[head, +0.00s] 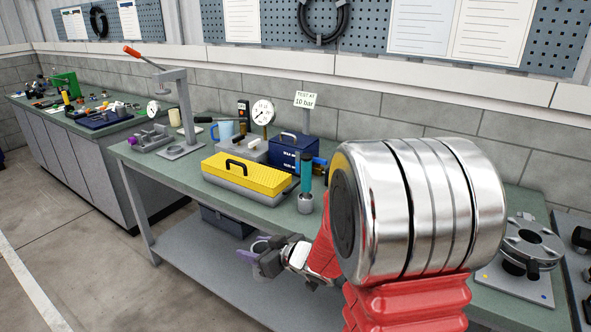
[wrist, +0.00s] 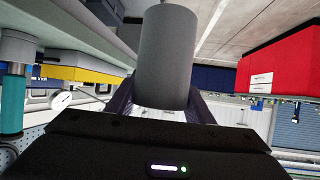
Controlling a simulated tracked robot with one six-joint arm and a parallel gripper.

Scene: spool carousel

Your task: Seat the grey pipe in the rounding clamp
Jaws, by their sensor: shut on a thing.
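The grey pipe (wrist: 165,55) stands between the two dark fingers of my gripper (wrist: 163,108) in the wrist view, and the gripper is shut on it. In the head view my gripper (head: 263,255) is low in front of the workbench, below the level of its top; the pipe is hard to make out there. A grey fixture with a purple knob (head: 150,138) sits at the bench's left end. A round metal fixture (head: 530,245) stands on a plate at the right. I cannot tell for certain which is the rounding clamp.
On the workbench (head: 262,212) are a yellow-topped case (head: 250,173), a teal-handled tool (head: 306,180), a blue box (head: 292,152), a gauge (head: 263,112) and a lever press (head: 183,115). My arm hides much of the bench's right half. A red cabinet (wrist: 288,50) shows in the wrist view.

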